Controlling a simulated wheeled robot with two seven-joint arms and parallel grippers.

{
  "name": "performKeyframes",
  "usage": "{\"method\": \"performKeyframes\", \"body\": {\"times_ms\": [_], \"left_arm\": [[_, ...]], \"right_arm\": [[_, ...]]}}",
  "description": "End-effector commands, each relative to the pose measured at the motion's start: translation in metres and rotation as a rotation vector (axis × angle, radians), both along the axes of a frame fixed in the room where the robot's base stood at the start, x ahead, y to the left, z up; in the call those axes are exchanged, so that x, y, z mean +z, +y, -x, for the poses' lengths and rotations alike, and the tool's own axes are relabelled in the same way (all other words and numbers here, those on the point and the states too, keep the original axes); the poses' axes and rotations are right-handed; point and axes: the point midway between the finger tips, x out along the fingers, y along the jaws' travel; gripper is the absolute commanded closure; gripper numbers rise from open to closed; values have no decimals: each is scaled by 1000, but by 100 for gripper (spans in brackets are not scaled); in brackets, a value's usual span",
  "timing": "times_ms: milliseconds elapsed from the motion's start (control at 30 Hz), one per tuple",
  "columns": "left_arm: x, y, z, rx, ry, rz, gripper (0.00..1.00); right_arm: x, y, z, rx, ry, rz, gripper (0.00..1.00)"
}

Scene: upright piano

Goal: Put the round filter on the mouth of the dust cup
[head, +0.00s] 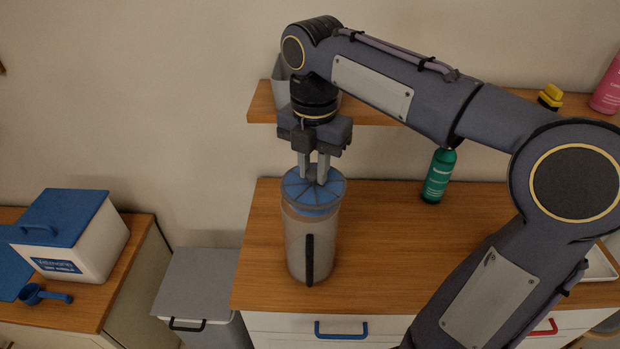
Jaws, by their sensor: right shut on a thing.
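The dust cup (319,253) is a clear, brownish cylinder with a dark vertical strip. It stands upright on the wooden top of the drawer cabinet. The round filter (327,194) is a blue disc with radial lines and a small grey knob in its middle. It is at the mouth of the cup, level or nearly so; I cannot tell whether it is fully seated. My right gripper (314,180) points straight down from above and is shut on the filter's knob. My left gripper is not in view.
A wall shelf (400,107) runs behind my right arm. A green bottle (438,176) stands at the back of the cabinet top (390,260). A white bin with a blue lid (65,217) and a blue scoop (42,294) are on the left counter. A grey bin (200,290) stands between.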

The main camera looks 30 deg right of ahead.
Motion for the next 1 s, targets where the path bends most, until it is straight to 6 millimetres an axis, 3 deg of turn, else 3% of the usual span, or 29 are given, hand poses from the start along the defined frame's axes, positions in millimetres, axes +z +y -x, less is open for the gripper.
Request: {"method": "performKeyframes", "body": {"times_ms": [233, 433, 867, 900, 1000], "left_arm": [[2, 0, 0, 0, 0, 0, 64], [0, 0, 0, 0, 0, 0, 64], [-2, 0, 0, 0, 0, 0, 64], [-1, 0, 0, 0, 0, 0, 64], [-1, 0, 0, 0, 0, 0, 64]], "right_arm": [[-19, -2, -15, 1, 3, -1, 100], [-46, -2, -14, 1, 1, 0, 100], [-52, -2, -14, 1, 0, 0, 100], [-51, -2, -14, 1, 0, 0, 74], [-51, -2, -14, 1, 0, 0, 61]]}}
